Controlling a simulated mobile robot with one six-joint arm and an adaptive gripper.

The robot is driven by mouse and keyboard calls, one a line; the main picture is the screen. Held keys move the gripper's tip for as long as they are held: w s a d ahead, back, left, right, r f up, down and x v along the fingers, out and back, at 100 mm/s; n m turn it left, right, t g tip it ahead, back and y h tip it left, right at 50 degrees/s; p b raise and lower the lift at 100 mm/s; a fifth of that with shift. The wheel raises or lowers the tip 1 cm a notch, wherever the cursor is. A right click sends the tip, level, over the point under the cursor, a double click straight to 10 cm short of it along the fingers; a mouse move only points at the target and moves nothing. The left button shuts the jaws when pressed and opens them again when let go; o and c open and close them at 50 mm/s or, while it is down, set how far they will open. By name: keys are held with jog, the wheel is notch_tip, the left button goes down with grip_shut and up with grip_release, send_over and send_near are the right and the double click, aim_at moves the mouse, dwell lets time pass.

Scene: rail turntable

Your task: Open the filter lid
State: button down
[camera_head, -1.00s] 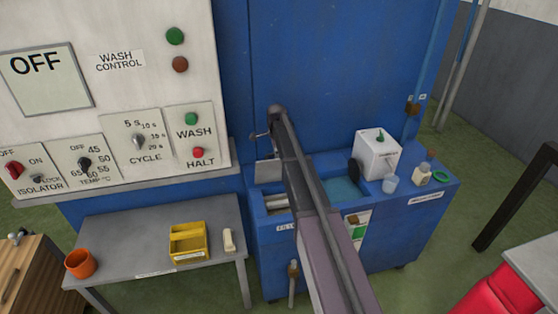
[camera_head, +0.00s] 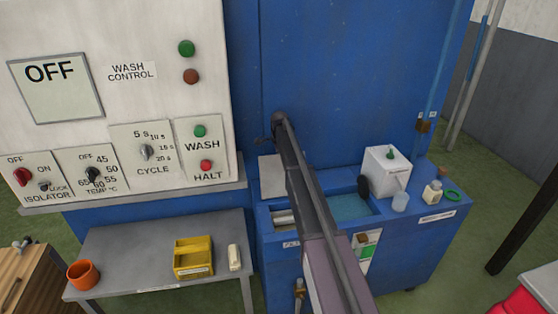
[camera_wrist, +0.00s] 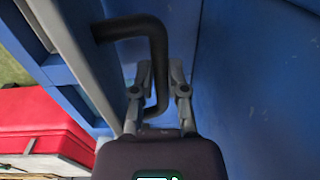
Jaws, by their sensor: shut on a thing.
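The filter lid shows as a grey plate (camera_head: 271,168) standing raised at the back of the filter bay, against the blue machine, partly hidden by my arm. Below it the bay is uncovered and a silver cylinder (camera_head: 285,217) shows inside. In the wrist view the lid's dark bent handle (camera_wrist: 158,45) runs from the grey plate (camera_wrist: 62,40) down between the fingers. My gripper (camera_wrist: 161,70) is shut on this handle. In the head view the gripper (camera_head: 263,140) is small and mostly hidden behind my arm's end.
A grey table (camera_head: 130,248) at left holds a yellow tray (camera_head: 194,256) and an orange cup (camera_head: 83,274). The control panel (camera_head: 110,90) is at upper left.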

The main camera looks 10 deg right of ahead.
jog(key=shift+w, duration=0.35)
jog(key=c, duration=0.8)
grip_release()
jog(key=shift+o, duration=0.7)
jog(key=shift+f, duration=0.1)
jog(key=shift+s, duration=0.1)
